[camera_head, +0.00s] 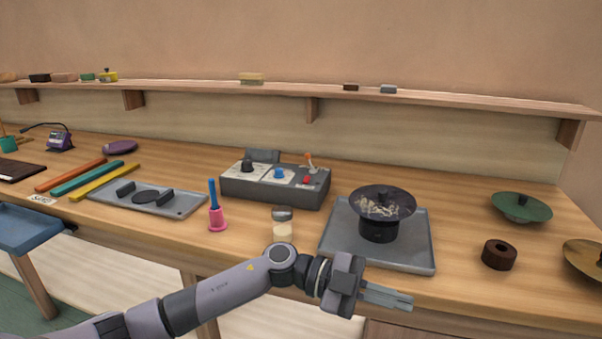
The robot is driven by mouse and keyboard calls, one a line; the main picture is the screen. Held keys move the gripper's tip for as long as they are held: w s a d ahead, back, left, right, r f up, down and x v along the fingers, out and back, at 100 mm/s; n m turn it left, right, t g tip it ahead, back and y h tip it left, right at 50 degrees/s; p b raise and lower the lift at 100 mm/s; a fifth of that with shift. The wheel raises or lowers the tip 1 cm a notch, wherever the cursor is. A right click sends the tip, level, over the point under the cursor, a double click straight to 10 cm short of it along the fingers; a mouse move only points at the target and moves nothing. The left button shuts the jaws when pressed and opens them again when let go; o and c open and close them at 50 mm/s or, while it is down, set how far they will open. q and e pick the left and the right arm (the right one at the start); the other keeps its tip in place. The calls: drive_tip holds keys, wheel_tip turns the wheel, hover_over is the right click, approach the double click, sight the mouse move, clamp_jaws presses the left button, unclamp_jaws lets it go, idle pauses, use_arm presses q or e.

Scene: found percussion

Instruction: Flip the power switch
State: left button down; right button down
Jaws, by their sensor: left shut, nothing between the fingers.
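A grey control box (273,187) sits at the middle of the workbench, towards the back. On its top are a black knob, a blue knob and a red button. A small lever switch (310,163) with an orange tip stands upright at its back right corner. I take this lever to be the power switch. My left gripper (388,298) is shut and empty. It is in front of the bench's front edge, below and to the right of the box, well apart from the switch. My right gripper is not in view.
A grey tray (411,259) with a dark pan-like cymbal (382,201) stands right of the box. A shaker jar (283,226) and a pink bell (217,219) with a blue handle stand in front of the box. A shelf (300,96) runs above.

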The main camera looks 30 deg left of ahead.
use_arm(q)
drive_tip(key=s+a+f+n+t+y, duration=0.2)
drive_tip(key=f+n+t+y, duration=0.35)
drive_tip(key=n+t, duration=0.2)
drive_tip(key=s+a+f+n+t+y, duration=0.2)
drive_tip(key=a+f+n+t+y, duration=0.15)
drive_tip(key=f+n+t, duration=0.45)
drive_tip(key=s+a+f+n+g+y, duration=0.3)
drive_tip(key=s+f+n+g+y, duration=0.2)
drive_tip(key=s+f, duration=0.8)
drive_tip(key=f+g, duration=0.1)
drive_tip(key=g, duration=0.2)
drive_tip(key=shift+s+a+n+g+y, duration=0.2)
drive_tip(key=shift+s+n+g+y, duration=0.15)
drive_tip(key=shift+y, duration=0.05)
drive_tip(key=shift+w+r, duration=0.1)
